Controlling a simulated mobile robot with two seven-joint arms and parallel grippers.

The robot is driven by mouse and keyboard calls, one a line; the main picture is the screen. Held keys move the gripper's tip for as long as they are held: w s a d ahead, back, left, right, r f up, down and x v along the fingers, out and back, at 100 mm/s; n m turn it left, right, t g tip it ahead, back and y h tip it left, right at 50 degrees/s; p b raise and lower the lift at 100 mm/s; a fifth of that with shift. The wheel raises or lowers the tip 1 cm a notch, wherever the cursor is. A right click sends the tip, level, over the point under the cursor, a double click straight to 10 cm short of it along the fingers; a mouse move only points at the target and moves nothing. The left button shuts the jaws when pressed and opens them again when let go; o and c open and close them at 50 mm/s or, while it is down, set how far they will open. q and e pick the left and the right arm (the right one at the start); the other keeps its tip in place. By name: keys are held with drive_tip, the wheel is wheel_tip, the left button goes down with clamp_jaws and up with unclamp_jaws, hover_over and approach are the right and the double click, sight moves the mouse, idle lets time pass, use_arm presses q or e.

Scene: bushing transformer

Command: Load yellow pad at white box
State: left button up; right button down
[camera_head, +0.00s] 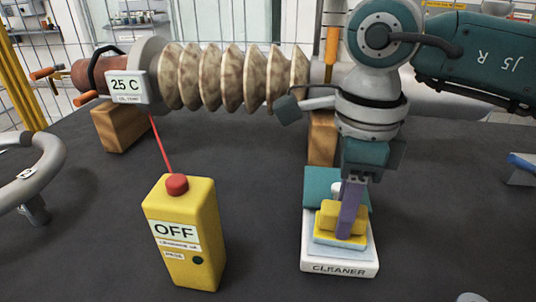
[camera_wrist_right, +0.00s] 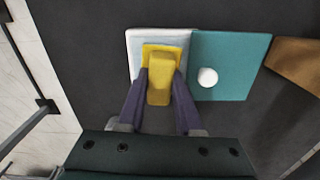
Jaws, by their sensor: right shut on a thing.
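The yellow pad (camera_head: 326,219) has a raised yellow grip block and a flat base. It sits at the white box (camera_head: 309,249), which is labelled CLEANER and has a pale blue inner surface. My right gripper (camera_head: 351,222) points down over the box, its purple fingers on either side of the pad's block. In the right wrist view, the fingers (camera_wrist_right: 160,98) are shut on the yellow pad (camera_wrist_right: 160,82), with the white box (camera_wrist_right: 134,52) beneath it. The fingers hide part of the pad. I cannot tell whether the pad touches the box surface. My left gripper is out of view.
A teal lid (camera_head: 318,184) with a white knob lies behind the box. A yellow OFF unit (camera_head: 186,235) with a red button stands to the left. A ribbed bushing (camera_head: 230,78) on wooden blocks (camera_head: 120,124) spans the back. Dark table is clear between unit and box.

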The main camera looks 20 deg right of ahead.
drive_tip(key=shift+r+p, duration=2.8)
drive_tip(key=shift+r, duration=0.7)
drive_tip(key=shift+a+r+n, duration=0.1)
drive_tip(key=shift+r+n, duration=0.15)
drive_tip(key=shift+n, duration=0.05)
drive_tip(key=s+a+r+n+p, duration=0.1)
drive_tip(key=s+r+n+p, duration=0.1)
drive_tip(key=r+n+p, duration=0.6)
drive_tip(key=s+a+r+n+p, duration=0.2)
drive_tip(key=r+n+p, duration=0.6)
drive_tip(key=r+p, duration=1.3)
drive_tip(key=s+a+r+n+p, duration=0.1)
drive_tip(key=s+r+n+p, duration=0.2)
drive_tip(key=r, duration=2.7)
drive_tip(key=n+p, duration=0.5)
drive_tip(key=p, duration=0.7)
drive_tip(key=shift+s+a+r+n, duration=0.2)
drive_tip(key=shift+s+r+n, duration=0.05)
drive_tip(key=shift+s+n, duration=0.15)
